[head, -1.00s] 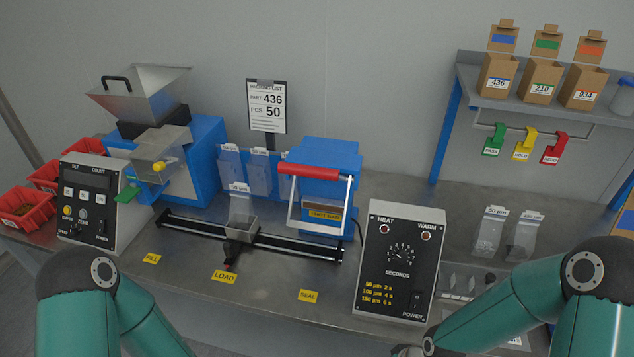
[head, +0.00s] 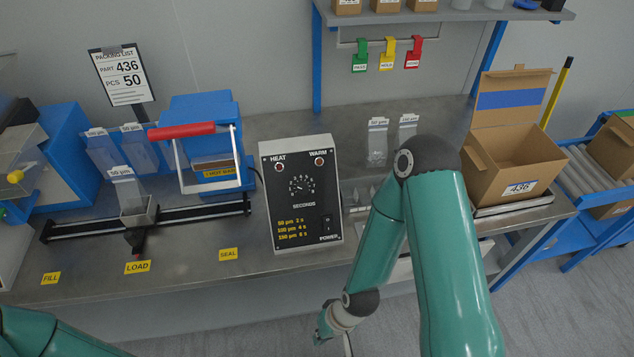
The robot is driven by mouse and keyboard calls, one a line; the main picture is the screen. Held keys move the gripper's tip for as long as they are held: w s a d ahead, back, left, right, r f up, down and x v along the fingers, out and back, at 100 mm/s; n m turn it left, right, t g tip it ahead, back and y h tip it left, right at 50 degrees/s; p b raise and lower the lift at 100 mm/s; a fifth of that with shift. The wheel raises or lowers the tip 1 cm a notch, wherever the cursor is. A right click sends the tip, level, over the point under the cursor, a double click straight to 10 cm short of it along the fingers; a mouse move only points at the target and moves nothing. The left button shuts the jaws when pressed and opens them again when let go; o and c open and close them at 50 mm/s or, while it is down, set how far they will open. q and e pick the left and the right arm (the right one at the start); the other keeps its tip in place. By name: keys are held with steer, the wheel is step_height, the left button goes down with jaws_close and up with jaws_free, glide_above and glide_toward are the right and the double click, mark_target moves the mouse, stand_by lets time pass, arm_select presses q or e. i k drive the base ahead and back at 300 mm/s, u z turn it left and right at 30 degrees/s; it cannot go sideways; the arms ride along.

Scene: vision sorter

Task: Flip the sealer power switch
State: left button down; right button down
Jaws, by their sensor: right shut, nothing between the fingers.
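The sealer control box (head: 301,205) stands on the bench near the middle, with a black face, HEAT and WARM lamps, and a seconds dial. Its power switch (head: 327,222) is a small dark rocker at the lower right, above the POWER label; its position is too small to tell. The blue sealer (head: 205,130) with a red handle bar (head: 181,131) stands left of the box. My right gripper (head: 322,332) is shut and empty, low in front of the bench, below and apart from the box. Only my left arm's link shows at lower left; its gripper is out of view.
A slide rail with a bag carrier (head: 137,214) runs left of the box. Small bags (head: 377,143) stand behind right. An open carton marked 436 (head: 513,160) sits at the right. The bench strip before the box is clear.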

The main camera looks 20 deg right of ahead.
mark_target(328, 224)
steer(key=u, duration=0.85)
steer(key=k, duration=0.8)
steer(key=z, duration=0.85)
steer(key=i, duration=0.5)
steer(key=u, duration=0.1)
